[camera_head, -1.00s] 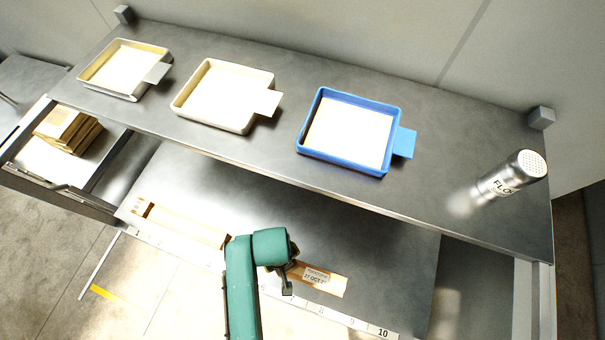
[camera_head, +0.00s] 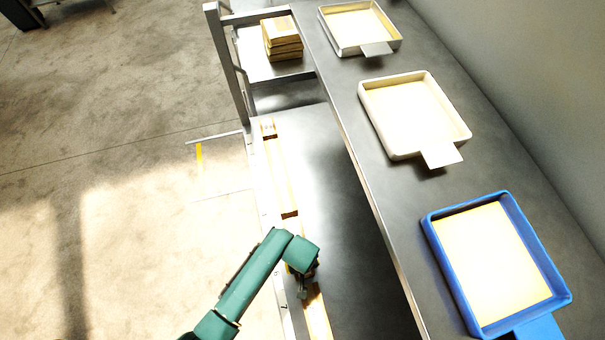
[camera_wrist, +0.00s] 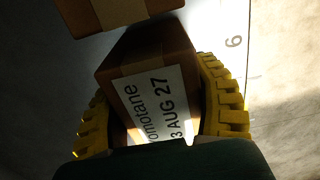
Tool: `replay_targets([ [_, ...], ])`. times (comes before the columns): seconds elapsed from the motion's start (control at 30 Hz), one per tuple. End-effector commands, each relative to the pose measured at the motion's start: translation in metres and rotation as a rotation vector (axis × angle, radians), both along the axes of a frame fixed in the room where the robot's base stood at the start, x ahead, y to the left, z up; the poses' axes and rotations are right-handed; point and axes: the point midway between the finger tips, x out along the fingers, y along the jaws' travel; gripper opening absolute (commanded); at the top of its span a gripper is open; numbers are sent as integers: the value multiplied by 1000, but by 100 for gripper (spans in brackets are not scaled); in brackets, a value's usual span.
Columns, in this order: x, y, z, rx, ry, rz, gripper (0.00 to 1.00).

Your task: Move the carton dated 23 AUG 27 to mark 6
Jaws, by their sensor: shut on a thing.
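The carton (camera_wrist: 150,60) with a white label (camera_wrist: 160,105) reading "3 AUG 27", its leading digit covered, sits between the yellow fingers of my gripper (camera_wrist: 162,100) in the wrist view. My gripper is shut on it. The mark 6 (camera_wrist: 234,42) shows on the white scale strip to the right of the carton. In the head view my gripper (camera_head: 302,285) is low over the lower shelf, close to the scale strip (camera_head: 264,205). My arm hides most of the held carton there. I cannot tell whether the carton touches the shelf.
Another carton (camera_wrist: 120,10) lies just beyond the held one in the wrist view. More cartons line the lower shelf (camera_head: 330,190), one (camera_head: 317,315) nearer than my gripper. The upper shelf overhangs on the right, bearing two white trays (camera_head: 375,125) and a blue tray (camera_head: 430,240).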

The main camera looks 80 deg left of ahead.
Motion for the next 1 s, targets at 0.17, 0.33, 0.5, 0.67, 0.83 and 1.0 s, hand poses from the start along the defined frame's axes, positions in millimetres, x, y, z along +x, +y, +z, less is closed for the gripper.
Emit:
replay_targets([
  [0.17, 1, 1, 0, 2, -2, -1, 22],
  [0.33, 1, 1, -4, 1, -1, -1, 65],
  [0.5, 1, 1, -3, 1, -2, -1, 90],
  [0.67, 1, 1, -3, 1, -1, -1, 90],
  [0.83, 1, 1, 4, 2, -3, -1, 90],
  [1.0, 2, 1, 38, 5, -6, -1, 90],
])
